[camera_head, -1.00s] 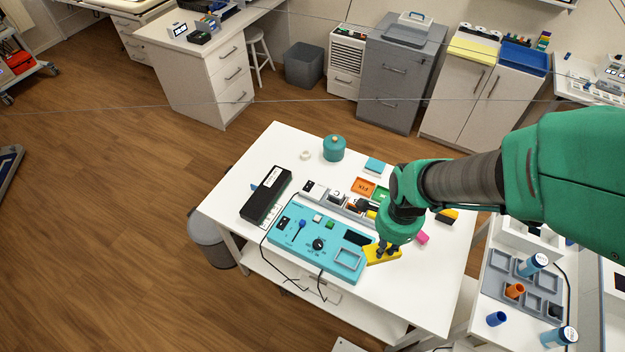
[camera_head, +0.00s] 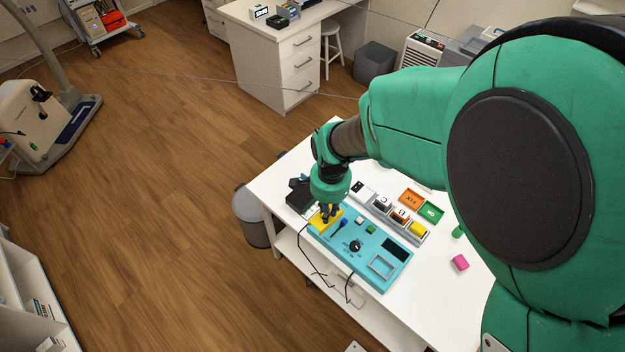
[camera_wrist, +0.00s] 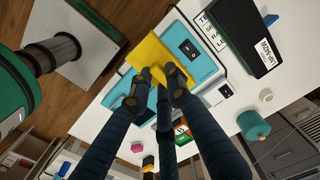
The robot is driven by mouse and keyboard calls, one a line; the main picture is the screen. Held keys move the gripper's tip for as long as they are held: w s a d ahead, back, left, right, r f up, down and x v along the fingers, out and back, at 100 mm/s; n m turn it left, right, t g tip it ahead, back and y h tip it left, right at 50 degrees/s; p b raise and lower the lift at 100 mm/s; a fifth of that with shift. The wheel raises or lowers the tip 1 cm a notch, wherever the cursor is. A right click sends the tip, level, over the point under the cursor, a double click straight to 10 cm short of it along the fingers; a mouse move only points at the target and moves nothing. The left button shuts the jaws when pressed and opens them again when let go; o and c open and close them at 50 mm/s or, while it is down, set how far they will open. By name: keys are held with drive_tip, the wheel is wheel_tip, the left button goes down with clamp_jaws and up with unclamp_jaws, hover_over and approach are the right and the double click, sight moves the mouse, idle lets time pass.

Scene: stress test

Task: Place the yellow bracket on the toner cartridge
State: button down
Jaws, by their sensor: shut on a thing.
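The yellow bracket (camera_head: 317,221) is held in my gripper (camera_head: 329,213), over the left end of the blue control panel (camera_head: 345,258). In the wrist view the bracket (camera_wrist: 148,54) is a flat yellow piece with my fingers (camera_wrist: 164,88) closed on it. It covers part of the panel near a black rocker switch. The long black box, which looks like the toner cartridge (camera_head: 299,192), lies on the table just behind and left of the gripper, partly hidden by it. In the wrist view the cartridge (camera_wrist: 240,30) is at upper right, with a white label, apart from the bracket.
Orange (camera_head: 411,197) and green (camera_head: 431,211) trays and a row of small blocks lie behind the panel. A pink block (camera_head: 460,263) is at right. A teal jar (camera_wrist: 252,125) shows in the wrist view. Black cables hang over the table's front edge. My arm hides the table's back right.

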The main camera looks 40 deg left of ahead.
sight(320, 214)
drive_tip(key=shift+s+a+f+n, duration=0.15)
drive_tip(key=shift+s+a, duration=0.1)
drive_tip(key=shift+a, duration=0.2)
drive_tip(key=shift+s+a+r+n, duration=0.1)
drive_tip(key=shift+s+a+n, duration=0.1)
drive_tip(key=shift+a, duration=0.25)
wheel_tip(320, 214, down, 4)
drive_tip(key=shift+a+r, duration=0.1)
drive_tip(key=shift+f, duration=0.65)
drive_tip(key=w+a, duration=0.3)
drive_tip(key=a, duration=0.1)
drive_tip(key=w+a+f, duration=0.1)
drive_tip(key=w+a, duration=0.2)
drive_tip(key=a, duration=0.2)
drive_tip(key=w+a, duration=0.2)
drive_tip(key=a, duration=0.2)
drive_tip(key=shift+w+a+f+b, duration=0.2)
drive_tip(key=shift+w+f+b, duration=0.05)
drive_tip(key=shift+w+b, duration=0.15)
drive_tip(key=shift+f, duration=0.1)
drive_tip(key=shift+f, duration=1.65)
drive_tip(key=shift+f, duration=0.1)
